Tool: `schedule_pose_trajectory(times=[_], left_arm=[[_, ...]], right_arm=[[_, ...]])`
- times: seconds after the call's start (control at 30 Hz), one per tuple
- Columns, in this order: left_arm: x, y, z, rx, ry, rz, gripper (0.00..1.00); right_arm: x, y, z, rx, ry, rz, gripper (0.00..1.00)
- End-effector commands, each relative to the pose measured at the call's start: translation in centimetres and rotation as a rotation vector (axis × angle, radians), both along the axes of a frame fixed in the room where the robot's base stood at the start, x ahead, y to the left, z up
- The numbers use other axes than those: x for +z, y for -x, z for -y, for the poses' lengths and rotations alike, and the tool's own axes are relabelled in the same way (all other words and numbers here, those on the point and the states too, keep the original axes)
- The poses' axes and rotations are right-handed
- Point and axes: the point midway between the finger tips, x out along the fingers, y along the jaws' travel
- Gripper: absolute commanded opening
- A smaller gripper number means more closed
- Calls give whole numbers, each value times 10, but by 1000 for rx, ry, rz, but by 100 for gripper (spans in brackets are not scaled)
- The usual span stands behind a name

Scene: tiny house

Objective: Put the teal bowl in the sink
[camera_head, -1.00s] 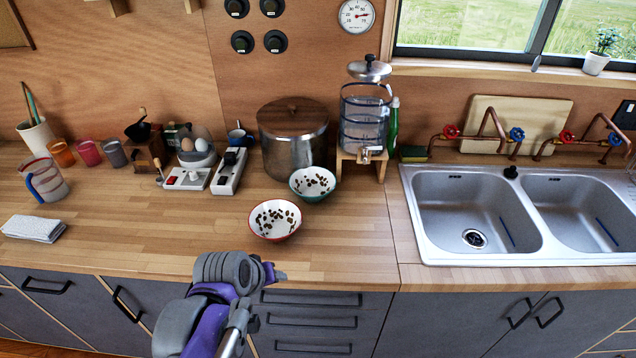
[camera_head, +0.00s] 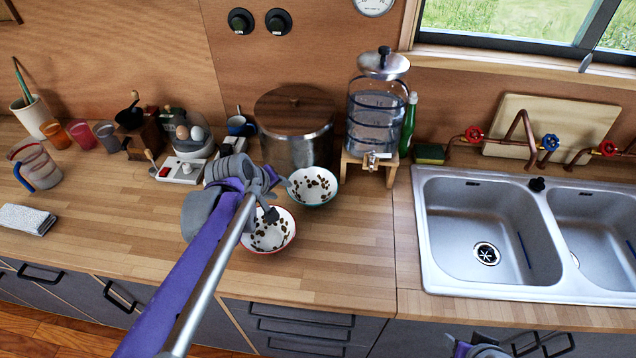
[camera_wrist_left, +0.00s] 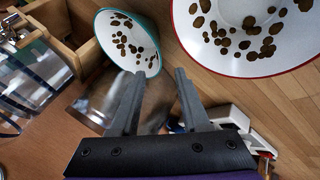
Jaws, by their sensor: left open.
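The teal bowl (camera_head: 318,188), white inside with brown spots and teal outside, stands on the counter in front of the steel pot. My left gripper (camera_head: 279,198) is open and empty, just left of it and above the red bowl (camera_head: 271,240). In the left wrist view, the teal bowl (camera_wrist_left: 128,38) lies beyond the open fingertips (camera_wrist_left: 160,74), and the red bowl (camera_wrist_left: 245,45) is at upper right. I cannot tell if a finger touches the teal rim. The double sink (camera_head: 556,225) is to the right, its basins empty. A bit of my right arm (camera_head: 478,347) shows at the bottom edge; its jaws are unclear.
The steel pot (camera_head: 296,135) and the water dispenser on a wooden stand (camera_head: 372,166) are close behind the teal bowl. An egg cooker (camera_head: 190,143) is to the left. Copper taps (camera_head: 520,135) stand behind the sink. The counter front is clear.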

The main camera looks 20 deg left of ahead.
Motion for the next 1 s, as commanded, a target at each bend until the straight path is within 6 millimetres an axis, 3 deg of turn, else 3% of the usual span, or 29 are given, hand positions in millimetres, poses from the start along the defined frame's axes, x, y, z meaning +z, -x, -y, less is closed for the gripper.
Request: schedule_pose_trajectory(times=[0.2,0.47,0.7,1.0], left_arm=[[-30,-20,2,-2,-1,-3,46],[-43,-33,5,-2,-1,-1,46],[-69,-55,11,-1,-1,0,46],[-77,-61,12,0,-1,-1,46]], right_arm=[[-6,3,0,0,0,-5,50],[-6,3,0,0,0,-5,50],[-5,2,0,0,0,-4,50],[-5,2,0,0,0,-4,50]])
